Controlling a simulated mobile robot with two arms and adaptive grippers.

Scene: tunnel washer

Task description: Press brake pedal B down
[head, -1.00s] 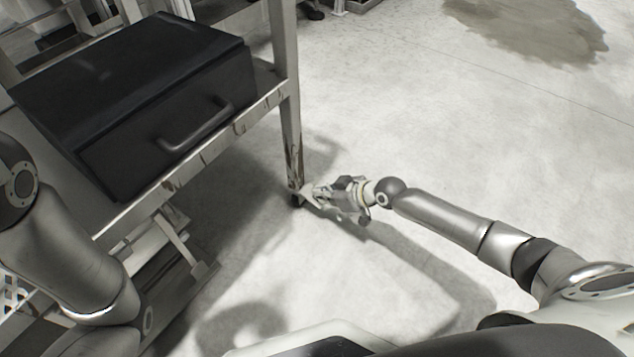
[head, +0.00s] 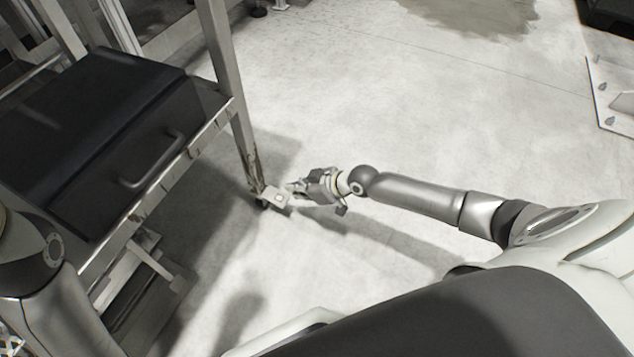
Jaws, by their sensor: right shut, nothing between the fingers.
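A small light plate, which looks like the brake pedal (head: 277,197), sits at the foot of the near-right trolley leg by its dark caster. It carries no readable letter, so I cannot tell whether it is B. My right gripper (head: 294,187) is low over the floor, just right of the plate, with its fingers pointing left toward it. It is shut and empty. I cannot tell whether the fingertips touch the plate. My left arm enters at the left edge, but its gripper is out of view.
The metal trolley (head: 236,130) stands at the left with a black case (head: 95,140) on its top shelf. A lower frame and dark shapes lie under it.

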